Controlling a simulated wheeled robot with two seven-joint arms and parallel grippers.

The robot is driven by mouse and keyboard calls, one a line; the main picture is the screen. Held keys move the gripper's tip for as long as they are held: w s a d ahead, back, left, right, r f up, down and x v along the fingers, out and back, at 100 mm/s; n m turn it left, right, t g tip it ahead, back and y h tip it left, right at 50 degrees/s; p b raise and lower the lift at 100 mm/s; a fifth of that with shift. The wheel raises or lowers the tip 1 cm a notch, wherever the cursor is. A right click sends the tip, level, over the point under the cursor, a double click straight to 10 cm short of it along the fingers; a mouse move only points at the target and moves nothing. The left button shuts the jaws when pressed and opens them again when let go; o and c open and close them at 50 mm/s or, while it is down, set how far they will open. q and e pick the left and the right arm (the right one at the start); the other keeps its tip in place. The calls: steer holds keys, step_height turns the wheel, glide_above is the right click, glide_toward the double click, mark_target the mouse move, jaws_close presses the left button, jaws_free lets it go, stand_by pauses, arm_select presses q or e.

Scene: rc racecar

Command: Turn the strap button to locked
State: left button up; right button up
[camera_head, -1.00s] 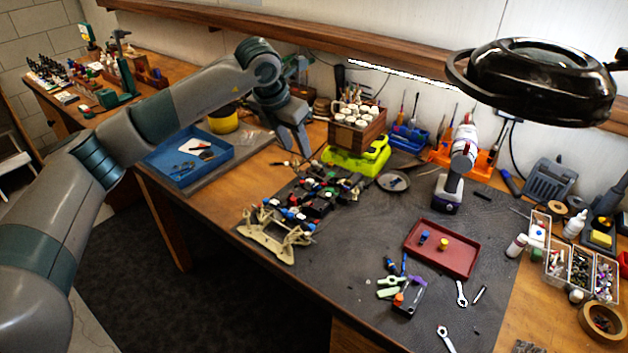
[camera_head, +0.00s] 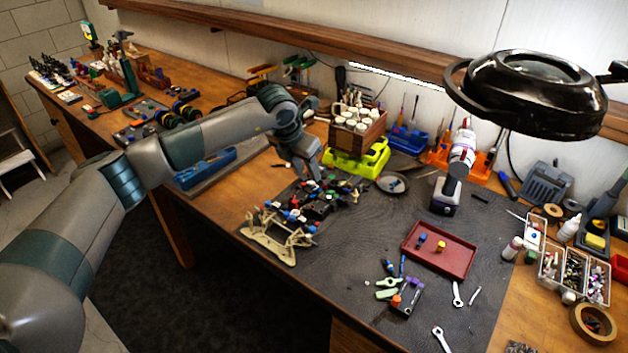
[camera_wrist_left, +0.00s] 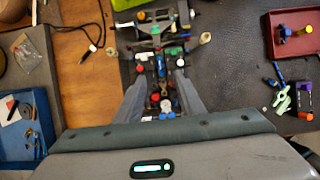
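The black RC car chassis (camera_head: 322,203), with small red, blue, green and white parts, stands on the dark mat beside a beige stand (camera_head: 274,238). It also shows in the left wrist view (camera_wrist_left: 158,42), running up from between my fingers. My left gripper (camera_head: 314,177) is over the far part of the chassis, pointing down. In the left wrist view its two fingers (camera_wrist_left: 162,84) are spread apart, with coloured chassis parts showing between them. I cannot tell which small part is the strap button, or whether a finger touches the chassis. My right gripper is not in view.
A yellow-green box (camera_head: 357,160) and a wooden bottle rack (camera_head: 358,135) stand just behind the chassis. A red tray (camera_head: 440,249) and small tools lie to the right. A blue tray (camera_head: 206,168) is partly behind my left arm. A black lamp (camera_head: 535,92) hangs at upper right.

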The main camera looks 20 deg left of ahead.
mark_target(316, 189)
arm_select(q)
steer(key=p+x, duration=0.2)
steer(key=x, duration=0.6)
steer(key=shift+f+p, duration=0.35)
jaws_close()
